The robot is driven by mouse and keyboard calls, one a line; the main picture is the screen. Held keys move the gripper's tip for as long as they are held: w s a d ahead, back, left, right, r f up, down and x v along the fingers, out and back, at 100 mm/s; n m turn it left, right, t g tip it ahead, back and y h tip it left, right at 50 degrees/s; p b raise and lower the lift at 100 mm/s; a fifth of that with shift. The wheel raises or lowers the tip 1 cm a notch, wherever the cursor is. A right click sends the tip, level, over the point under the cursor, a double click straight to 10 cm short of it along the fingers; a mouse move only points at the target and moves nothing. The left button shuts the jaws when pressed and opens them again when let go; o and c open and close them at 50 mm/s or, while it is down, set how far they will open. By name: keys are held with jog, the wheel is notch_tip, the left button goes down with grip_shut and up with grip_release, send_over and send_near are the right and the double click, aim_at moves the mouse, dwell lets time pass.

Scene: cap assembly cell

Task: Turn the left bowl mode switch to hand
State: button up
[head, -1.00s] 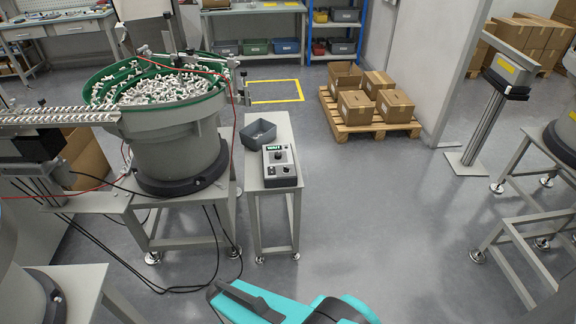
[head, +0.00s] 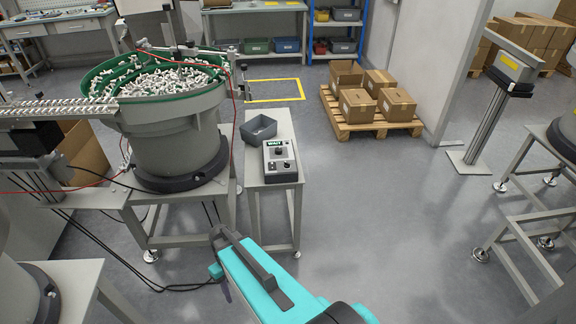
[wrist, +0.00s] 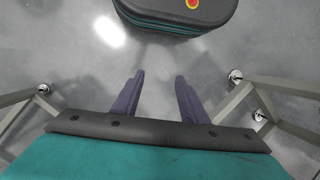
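The control box (head: 281,161) for the bowl stands on a narrow grey stand right of the left bowl feeder (head: 160,120). It has a lit green display reading "WAIT" and small dark knobs on its face. Which knob is the mode switch, and where it points, is too small to tell. My gripper (wrist: 156,90) shows two dark fingers spread apart with nothing between them, above bare floor. In the head view my teal arm reaches up from the bottom, in front of the stand and apart from the box; the fingers are mostly hidden there.
A grey bin (head: 259,128) sits behind the box on the same stand (head: 273,178). The bowl's table and cables are to the left. A pallet (head: 345,128) with cartons stands at the back right. The floor right of the stand is clear.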

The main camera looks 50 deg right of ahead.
jog(key=w+d+r+t+b, duration=0.25)
jog(key=w+d+r, duration=0.25)
jog(key=w+d, duration=0.65)
jog(key=n+t+h+b, duration=0.1)
jog(key=t+b, duration=0.4)
jog(key=b, duration=0.2)
send_near(287, 163)
jog(key=v, duration=0.6)
jog(key=shift+f, duration=0.25)
jog(key=shift+w+f, duration=0.1)
jog(key=shift+f, duration=0.05)
jog(key=p+x, duration=0.1)
jog(key=x, duration=1.2)
jog(key=shift+w+f, duration=0.2)
jog(key=shift+f, duration=0.05)
